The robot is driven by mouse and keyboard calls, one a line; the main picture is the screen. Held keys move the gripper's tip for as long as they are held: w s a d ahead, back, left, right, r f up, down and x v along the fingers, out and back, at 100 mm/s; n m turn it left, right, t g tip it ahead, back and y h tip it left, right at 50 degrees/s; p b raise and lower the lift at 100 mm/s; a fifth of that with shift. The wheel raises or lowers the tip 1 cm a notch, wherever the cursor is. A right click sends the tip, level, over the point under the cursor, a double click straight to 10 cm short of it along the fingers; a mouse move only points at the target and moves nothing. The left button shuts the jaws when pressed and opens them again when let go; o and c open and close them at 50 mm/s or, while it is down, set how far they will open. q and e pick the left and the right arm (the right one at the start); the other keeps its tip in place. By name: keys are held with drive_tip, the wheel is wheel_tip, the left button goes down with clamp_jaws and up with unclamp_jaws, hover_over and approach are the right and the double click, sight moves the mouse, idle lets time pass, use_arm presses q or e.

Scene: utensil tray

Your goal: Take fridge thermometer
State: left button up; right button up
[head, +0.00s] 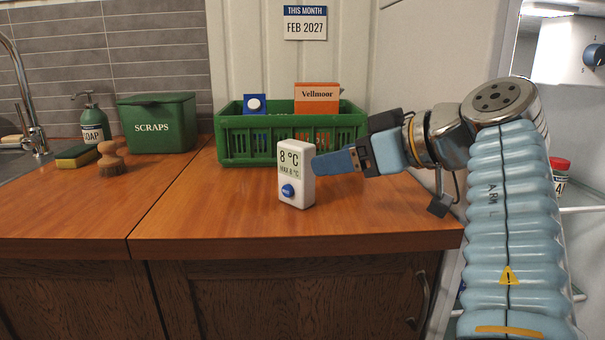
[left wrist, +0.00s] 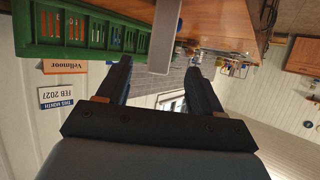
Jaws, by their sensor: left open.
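The fridge thermometer (head: 296,175) is a white upright block with a grey display reading 8 °C and a blue round button. It stands on the wooden counter in front of a green basket. My left gripper (head: 322,163) is at its right side, its blue fingers pointing at it and partly overlapping its edge. In the left wrist view, which is upside down, the fingers of the left gripper (left wrist: 160,70) are spread apart, with the plain pale side of the thermometer (left wrist: 165,38) showing between their tips. I cannot tell whether they touch it. My right gripper is not in view.
The green basket (head: 232,150) holds a blue packet (head: 255,104) and an orange Vellmoor box (head: 317,98). A green scraps bin (head: 157,124), brush (head: 110,160) and soap bottle (head: 93,122) stand left. A red-lidded jar (head: 559,175) is at right. The front left counter is clear.

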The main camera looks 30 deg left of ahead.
sight(296, 167)
use_arm(q)
drive_tip(key=b+x, duration=0.1)
drive_tip(key=x, duration=0.9)
drive_tip(key=shift+a+f, duration=0.1)
drive_tip(key=c, duration=1.2)
